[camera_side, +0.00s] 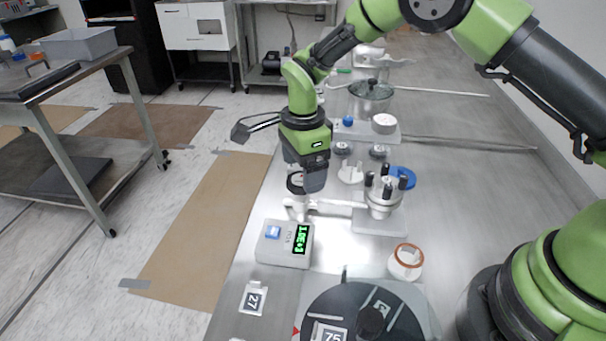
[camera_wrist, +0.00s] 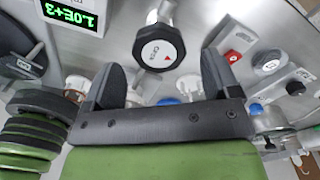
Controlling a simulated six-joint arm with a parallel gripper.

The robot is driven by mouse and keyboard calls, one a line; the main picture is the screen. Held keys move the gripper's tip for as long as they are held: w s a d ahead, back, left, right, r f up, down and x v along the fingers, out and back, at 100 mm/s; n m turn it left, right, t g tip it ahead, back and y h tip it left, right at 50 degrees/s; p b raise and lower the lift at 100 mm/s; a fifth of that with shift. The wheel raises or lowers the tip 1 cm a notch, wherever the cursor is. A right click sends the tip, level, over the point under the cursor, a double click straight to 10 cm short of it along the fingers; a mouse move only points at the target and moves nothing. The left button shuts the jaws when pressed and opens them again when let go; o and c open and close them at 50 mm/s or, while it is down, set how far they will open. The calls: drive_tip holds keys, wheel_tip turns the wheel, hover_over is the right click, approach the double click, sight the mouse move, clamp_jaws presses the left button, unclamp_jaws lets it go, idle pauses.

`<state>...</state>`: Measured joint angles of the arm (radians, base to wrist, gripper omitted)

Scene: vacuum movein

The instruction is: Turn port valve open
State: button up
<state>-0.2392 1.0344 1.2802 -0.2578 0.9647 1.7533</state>
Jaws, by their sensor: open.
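A round black knob with a red triangle and small lettering too blurred to read surely, likely the port valve, shows in the wrist view (camera_wrist: 159,52). It sits on a metal stem. In the side view the valve's white body (camera_side: 298,207) stands just behind the display box, with its knob partly hidden by my gripper. My gripper (camera_side: 313,184) points down near the knob. In the wrist view my gripper (camera_wrist: 162,68) is open, with one dark finger on each side of the knob's lower edge. Nothing is between the fingers, and I see no clear contact.
A display box (camera_side: 285,244) reads 1.0E+3. A white flange with black knobs (camera_side: 382,195) stands right of the valve. A brown-rimmed white ring (camera_side: 406,262) and a dark round plate (camera_side: 362,310) lie in front. A metal pot (camera_side: 371,98) stands behind.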

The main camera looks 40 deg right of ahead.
drive_tip(key=shift+f, duration=1.15)
drive_tip(key=c, duration=0.9)
